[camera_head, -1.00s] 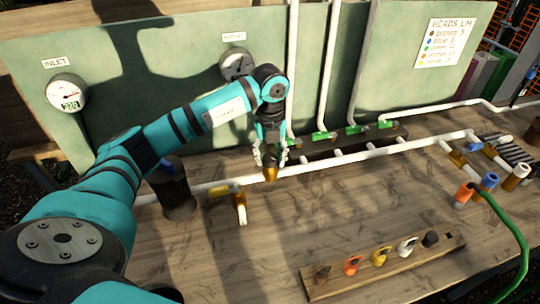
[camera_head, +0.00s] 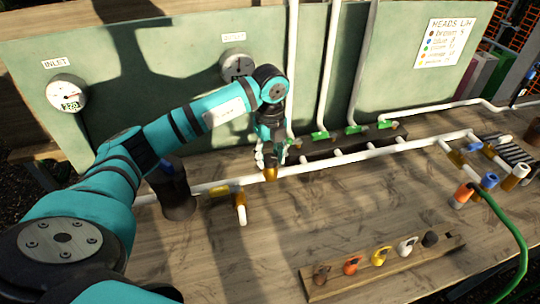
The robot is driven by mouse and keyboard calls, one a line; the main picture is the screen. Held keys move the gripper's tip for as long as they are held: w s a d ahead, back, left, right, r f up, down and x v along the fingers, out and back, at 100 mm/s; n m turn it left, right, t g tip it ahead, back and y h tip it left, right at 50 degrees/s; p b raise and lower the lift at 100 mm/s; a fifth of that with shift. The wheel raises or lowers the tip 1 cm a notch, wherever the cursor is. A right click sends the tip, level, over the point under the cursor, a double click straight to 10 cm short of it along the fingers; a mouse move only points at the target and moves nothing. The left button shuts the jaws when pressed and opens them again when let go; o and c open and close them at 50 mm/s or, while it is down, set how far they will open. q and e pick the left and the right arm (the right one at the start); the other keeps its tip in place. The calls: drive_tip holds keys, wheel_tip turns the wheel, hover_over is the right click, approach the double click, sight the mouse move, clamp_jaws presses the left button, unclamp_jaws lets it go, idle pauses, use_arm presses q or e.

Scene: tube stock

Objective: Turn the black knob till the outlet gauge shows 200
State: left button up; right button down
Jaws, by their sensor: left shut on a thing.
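My left gripper (camera_head: 270,165) points down at the white pipe line on the bench and is shut, with a brass-coloured fitting (camera_head: 271,174) just below its fingertips. The black knob cannot be made out; the fingers cover the spot where they grip. The outlet gauge (camera_head: 236,62) is on the green panel behind my left arm, which covers its lower part; its reading is not legible. The inlet gauge (camera_head: 67,92) at the panel's left shows a needle and a small digital readout. My right gripper is not in view.
A dark cylinder (camera_head: 177,197) stands left of the gripper, close to my forearm. Green valves (camera_head: 320,135) and upright white pipes are behind it. A wooden rack (camera_head: 385,268) of coloured heads lies in front right. A green hose (camera_head: 512,225) runs at right. The middle front bench is clear.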

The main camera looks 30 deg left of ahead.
sight(270, 157)
use_arm(q)
drive_tip(key=shift+w+a+r, duration=0.1)
drive_tip(key=o, duration=1.2)
wheel_tip(270, 157, up, 12)
drive_tip(key=shift+f, duration=0.1)
